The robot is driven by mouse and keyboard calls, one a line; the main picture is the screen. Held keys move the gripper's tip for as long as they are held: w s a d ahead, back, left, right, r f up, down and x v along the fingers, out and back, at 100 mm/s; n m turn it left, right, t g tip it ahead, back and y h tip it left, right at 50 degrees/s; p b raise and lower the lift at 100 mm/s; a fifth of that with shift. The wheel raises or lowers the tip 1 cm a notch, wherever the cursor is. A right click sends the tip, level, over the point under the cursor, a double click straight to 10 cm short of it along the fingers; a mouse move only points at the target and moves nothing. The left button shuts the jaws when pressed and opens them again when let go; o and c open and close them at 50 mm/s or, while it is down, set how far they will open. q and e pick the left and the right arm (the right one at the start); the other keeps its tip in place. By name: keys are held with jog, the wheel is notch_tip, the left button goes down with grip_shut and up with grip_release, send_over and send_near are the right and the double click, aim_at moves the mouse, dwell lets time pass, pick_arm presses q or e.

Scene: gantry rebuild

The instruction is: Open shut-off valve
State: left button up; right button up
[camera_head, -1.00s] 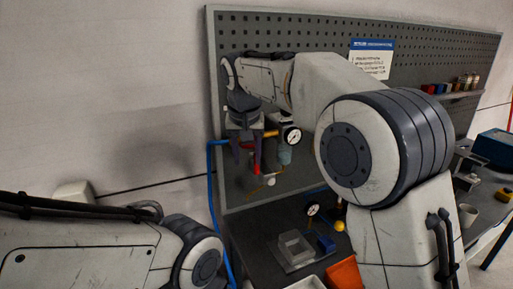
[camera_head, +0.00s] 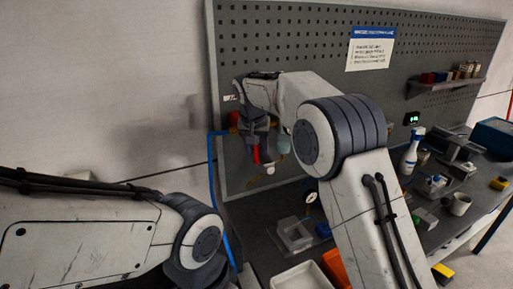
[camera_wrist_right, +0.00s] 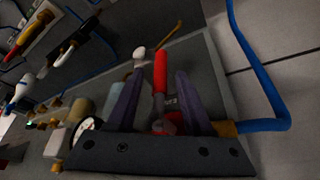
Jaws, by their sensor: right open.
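The shut-off valve's red lever (camera_head: 256,157) stands out at the lower left of the grey pegboard, beside a blue hose (camera_head: 211,180). My right gripper (camera_head: 257,155) is at the lever, with its fingers pointing down in the head view. In the right wrist view, the red lever (camera_wrist_right: 160,72) lies between the two open fingers (camera_wrist_right: 161,80), with a gap visible on each side. The valve body is mostly hidden behind the gripper. My left arm shows at the lower left of the head view, but its gripper is out of sight.
A round gauge (camera_wrist_right: 86,127) and a white ball (camera_wrist_right: 139,53) are close to the fingers in the wrist view. A shelf (camera_head: 447,82) holds small items.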

jog(key=shift+w+f, duration=0.1)
jog(key=shift+f, duration=0.15)
grip_shut()
jog(key=shift+r, duration=0.1)
dwell(1.2)
